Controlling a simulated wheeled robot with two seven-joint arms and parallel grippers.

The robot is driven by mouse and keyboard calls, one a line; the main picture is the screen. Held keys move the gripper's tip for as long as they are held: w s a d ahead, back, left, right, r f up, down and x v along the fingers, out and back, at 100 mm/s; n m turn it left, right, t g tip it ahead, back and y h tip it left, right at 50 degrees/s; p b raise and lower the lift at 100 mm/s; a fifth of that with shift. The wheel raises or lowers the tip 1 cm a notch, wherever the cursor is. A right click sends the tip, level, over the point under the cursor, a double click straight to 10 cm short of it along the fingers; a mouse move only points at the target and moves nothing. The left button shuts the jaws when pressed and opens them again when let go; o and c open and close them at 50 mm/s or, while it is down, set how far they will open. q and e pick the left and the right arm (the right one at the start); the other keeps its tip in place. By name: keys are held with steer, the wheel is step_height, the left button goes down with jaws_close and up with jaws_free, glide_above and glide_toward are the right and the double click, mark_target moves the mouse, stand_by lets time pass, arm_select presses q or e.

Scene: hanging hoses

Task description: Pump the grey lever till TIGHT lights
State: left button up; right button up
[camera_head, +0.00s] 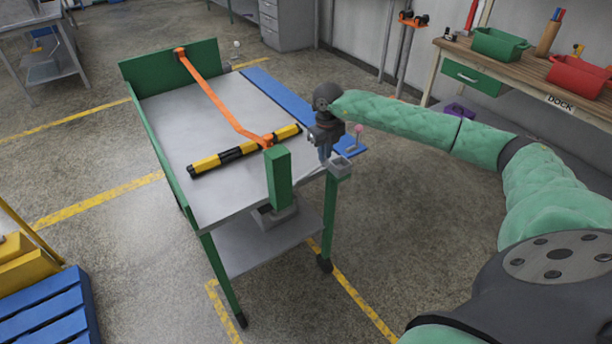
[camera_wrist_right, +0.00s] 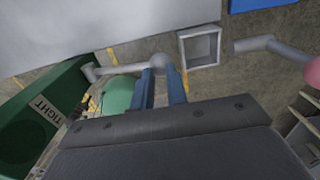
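The grey lever (camera_wrist_right: 122,69) comes out of the side of the green box (camera_wrist_right: 45,110) in the right wrist view and bends at its end. My right gripper (camera_wrist_right: 162,75) has its two blue fingers on either side of that bent end, with only a narrow gap between them, and appears shut on it. The box carries the label TIGHT (camera_wrist_right: 43,106); the round dark green lamp beside it looks unlit. In the head view the green box (camera_head: 278,178) stands at the cart's near corner, and my right gripper (camera_head: 325,151) is just right of it. My left gripper is not in view.
An orange strap (camera_head: 215,98) crosses the cart (camera_head: 165,120) over a yellow-and-black bar (camera_head: 243,151). A pink-knobbed grey handle (camera_wrist_right: 270,48) and a square grey holder (camera_wrist_right: 200,47) are close to my gripper. A workbench stands at right; a blue pallet (camera_head: 48,312) lies front left.

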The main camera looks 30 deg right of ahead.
mark_target(326, 159)
steer(key=shift+d+f+b, duration=0.2)
steer(key=shift+f+b, duration=0.3)
steer(key=shift+f, duration=0.3)
steer(key=shift+f+b, duration=0.75)
steer(key=shift+f, duration=0.15)
steer(key=shift+a+r+p, duration=0.15)
steer(key=shift+r+p, duration=0.85)
steer(key=shift+r, duration=1.75)
steer(key=r, duration=0.1)
steer(key=a+r+p, duration=0.1)
steer(key=a+r, duration=0.1)
steer(key=r, duration=0.1)
steer(key=shift+s, duration=0.1)
steer(key=shift+f, duration=0.1)
